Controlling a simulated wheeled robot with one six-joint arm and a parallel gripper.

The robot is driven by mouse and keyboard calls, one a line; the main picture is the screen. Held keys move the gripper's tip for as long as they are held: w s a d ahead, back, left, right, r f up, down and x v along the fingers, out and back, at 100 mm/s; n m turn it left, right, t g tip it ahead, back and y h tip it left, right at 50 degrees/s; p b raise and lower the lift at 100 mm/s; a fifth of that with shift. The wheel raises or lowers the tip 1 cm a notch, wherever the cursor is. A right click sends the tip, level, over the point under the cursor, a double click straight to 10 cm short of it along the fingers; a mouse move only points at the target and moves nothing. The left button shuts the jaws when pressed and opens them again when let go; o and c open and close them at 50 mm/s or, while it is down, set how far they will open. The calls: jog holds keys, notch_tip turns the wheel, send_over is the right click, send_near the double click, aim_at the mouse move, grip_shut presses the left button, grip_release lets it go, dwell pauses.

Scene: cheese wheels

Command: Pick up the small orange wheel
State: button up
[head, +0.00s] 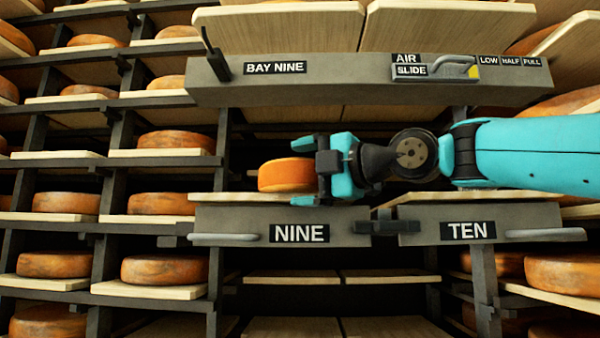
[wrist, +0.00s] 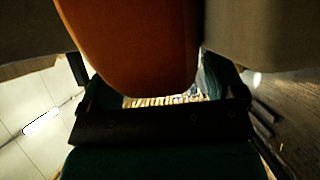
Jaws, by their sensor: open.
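The small orange wheel (head: 284,175) sits on the shelf board of bay nine in the head view, above the NINE label. My gripper (head: 303,172) comes in from the right and is open, with one finger above the wheel's right part and one below it in the picture. In the wrist view the wheel (wrist: 130,45) fills the upper middle, between the two jaws of my gripper (wrist: 148,85). Whether either finger touches the wheel I cannot tell. The wheel's right end is hidden behind the gripper in the head view.
A grey beam (head: 350,85) marked BAY NINE, with an AIR SLIDE lever (head: 455,66), runs above. Grey fronts marked NINE (head: 270,218) and TEN (head: 425,225), with handles, lie below. Racks with several larger wheels (head: 165,270) stand left and right.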

jog(key=shift+c, duration=0.5)
jog(key=c, duration=1.5)
jog(key=shift+r, duration=0.15)
